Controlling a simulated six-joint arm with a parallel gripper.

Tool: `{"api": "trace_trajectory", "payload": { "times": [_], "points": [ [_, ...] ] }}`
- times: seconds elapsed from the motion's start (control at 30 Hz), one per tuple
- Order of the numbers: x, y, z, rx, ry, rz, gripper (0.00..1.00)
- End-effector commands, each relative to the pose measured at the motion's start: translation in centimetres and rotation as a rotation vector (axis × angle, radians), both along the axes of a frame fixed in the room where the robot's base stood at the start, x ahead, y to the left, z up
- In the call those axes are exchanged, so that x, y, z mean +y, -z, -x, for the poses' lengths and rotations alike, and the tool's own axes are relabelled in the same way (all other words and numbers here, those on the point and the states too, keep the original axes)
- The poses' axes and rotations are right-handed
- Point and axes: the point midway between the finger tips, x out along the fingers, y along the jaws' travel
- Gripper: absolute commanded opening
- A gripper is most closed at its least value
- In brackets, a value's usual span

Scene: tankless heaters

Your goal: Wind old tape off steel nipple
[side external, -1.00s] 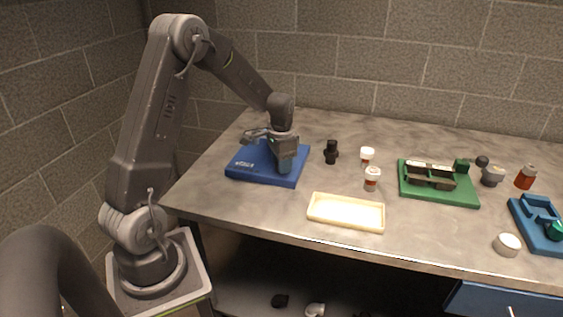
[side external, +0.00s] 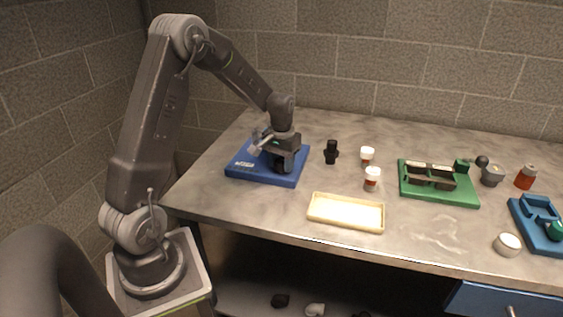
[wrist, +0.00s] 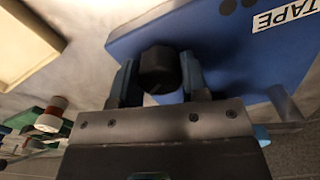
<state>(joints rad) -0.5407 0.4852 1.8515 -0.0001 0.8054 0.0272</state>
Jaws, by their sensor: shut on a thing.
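My gripper (side external: 285,165) is low over the blue board (side external: 240,171) at the left end of the bench. In the wrist view the two blue-grey fingers of my gripper (wrist: 159,75) are shut on a dark, rounded piece (wrist: 158,66), which appears to be the nipple with its tape. The blue board (wrist: 225,62) there carries a label reading "TAPE". I cannot make out any loose tape end or the threads. In the side view the held piece is mostly hidden by the gripper.
A cream tray (side external: 346,213) lies in front and to the right. A black fitting (side external: 331,151) and two small white-capped bottles (side external: 367,156) (side external: 372,178) stand near the board. A green fixture (side external: 437,184) stands farther right. The bench between tray and green fixture is clear.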

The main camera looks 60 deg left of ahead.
Motion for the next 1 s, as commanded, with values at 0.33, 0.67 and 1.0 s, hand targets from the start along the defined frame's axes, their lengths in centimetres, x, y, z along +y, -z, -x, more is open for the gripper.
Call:
{"api": "trace_trajectory", "payload": {
  "times": [0.33, 0.67, 1.0],
  "points": [
    [0.01, -0.01, -0.06, -0.002, -0.012, -0.001, 0.17],
    [0.01, 0.00, -0.04, -0.001, -0.011, 0.000, 0.61],
    [0.02, -0.21, -0.03, -0.002, -0.010, -0.001, 0.67]
  ]
}}
